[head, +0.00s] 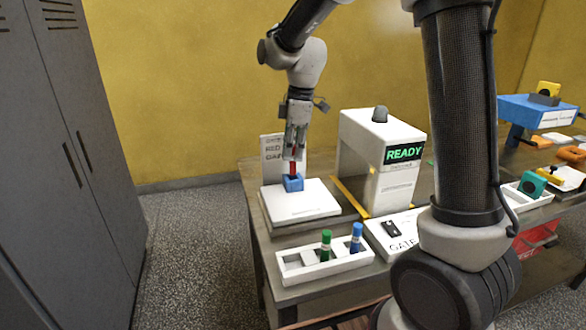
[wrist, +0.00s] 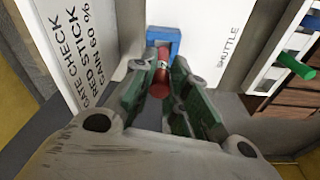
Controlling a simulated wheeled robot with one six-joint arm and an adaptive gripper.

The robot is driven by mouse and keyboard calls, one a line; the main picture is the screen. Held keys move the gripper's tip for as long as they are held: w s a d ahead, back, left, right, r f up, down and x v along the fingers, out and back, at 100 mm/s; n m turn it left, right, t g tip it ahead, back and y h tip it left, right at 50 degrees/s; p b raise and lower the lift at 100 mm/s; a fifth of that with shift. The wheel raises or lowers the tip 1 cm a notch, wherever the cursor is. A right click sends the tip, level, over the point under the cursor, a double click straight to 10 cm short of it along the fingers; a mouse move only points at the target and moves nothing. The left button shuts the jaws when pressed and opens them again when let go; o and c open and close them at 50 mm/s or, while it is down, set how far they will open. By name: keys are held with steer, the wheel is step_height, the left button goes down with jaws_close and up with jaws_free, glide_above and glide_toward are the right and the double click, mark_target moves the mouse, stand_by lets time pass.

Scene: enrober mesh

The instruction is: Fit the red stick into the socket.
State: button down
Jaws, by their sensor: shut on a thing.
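My gripper (head: 294,153) points down over the white shuttle plate (head: 315,207) and is shut on the red stick (head: 293,169). The stick is upright, and its lower end meets the top of the blue socket block (head: 293,184) in the head view. In the wrist view the red stick (wrist: 161,78) lies between the fingers (wrist: 160,85), in line with the blue block (wrist: 164,40). I cannot tell whether its tip is inside the socket or just above it; the opening is hidden.
A white sign (head: 272,157) stands behind the plate. A white machine with a green READY display (head: 404,153) stands to the right. In front, a white rack (head: 290,268) holds a green stick (head: 326,245) and a blue stick (head: 356,238). A GATE panel (head: 400,240) lies beside it.

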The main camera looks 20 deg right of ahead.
mark_target(292, 174)
steer(key=shift+f, duration=2.15)
steer(key=shift+f, duration=0.1)
steer(key=c, duration=1.4)
jaws_free()
step_height(292, 174, up, 11)
steer(key=d, duration=0.1)
steer(key=s+d+r+m+t, duration=0.1)
steer(key=s+d+r+m, duration=0.25)
steer(key=s, duration=0.35)
steer(key=s+d+r+m+t, duration=0.1)
steer(key=s+d+r+m, duration=0.1)
steer(key=s+d+m, duration=0.4)
steer(key=s+d+f+m, duration=0.1)
steer(key=s+m, duration=0.1)
steer(key=s, duration=0.2)
steer(key=s+d+f+m+t+h, duration=0.1)
steer(key=s+d+m, duration=0.1)
steer(key=s, duration=0.3)
steer(key=s+d+f+m+t, duration=0.1)
steer(key=s+f+m, duration=0.1)
steer(key=s, duration=0.2)
steer(key=shift+s+d, duration=0.2)
steer(key=shift+s, duration=0.1)
